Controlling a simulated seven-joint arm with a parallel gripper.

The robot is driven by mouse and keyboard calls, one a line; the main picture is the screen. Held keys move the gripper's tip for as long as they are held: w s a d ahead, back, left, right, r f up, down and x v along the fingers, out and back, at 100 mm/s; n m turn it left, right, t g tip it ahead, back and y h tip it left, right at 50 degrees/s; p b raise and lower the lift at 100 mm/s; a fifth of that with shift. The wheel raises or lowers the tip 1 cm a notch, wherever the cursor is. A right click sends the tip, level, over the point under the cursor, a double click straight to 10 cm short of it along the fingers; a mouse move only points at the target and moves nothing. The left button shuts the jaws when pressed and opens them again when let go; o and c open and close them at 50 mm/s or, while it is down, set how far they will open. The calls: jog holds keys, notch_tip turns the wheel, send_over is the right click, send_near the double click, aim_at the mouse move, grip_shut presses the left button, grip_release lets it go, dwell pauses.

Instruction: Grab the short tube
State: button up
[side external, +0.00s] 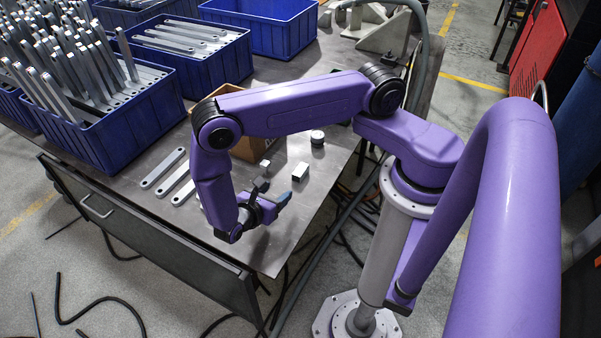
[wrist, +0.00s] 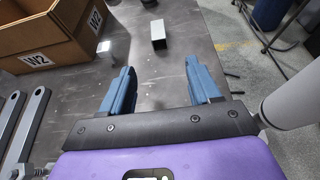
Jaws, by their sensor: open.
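The short tube (side external: 300,171) looks like a small light-grey, square-sided piece lying on the metal table (side external: 312,208). In the wrist view the tube (wrist: 158,36) is ahead of my gripper, near the top middle, with a darker end facing me. My gripper (side external: 272,193) is low over the table, to the left of and nearer the camera than the tube in the side view. In the wrist view its two blue fingers (wrist: 158,70) stand wide apart with nothing between them. The tube lies beyond the fingertips, roughly in line with the gap.
A cardboard box (wrist: 38,40) is at the left in the wrist view. Flat metal bars (side external: 163,168) lie left of my gripper. Blue bins (side external: 135,125) of brackets fill the table's far left. The table edge is right of the tube.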

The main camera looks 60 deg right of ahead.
send_near(299, 171)
jog(key=x, duration=0.5)
jog(key=shift+s+a+f, duration=0.15)
jog(key=shift+s+f, duration=0.05)
jog(key=shift+f, duration=0.05)
jog(key=shift+r+x, duration=0.15)
jog(key=shift+x, duration=1.2)
jog(key=shift+r+x, duration=0.15)
jog(key=shift+x, duration=1.2)
jog(key=shift+w, duration=0.15)
jog(key=c, duration=1.1)
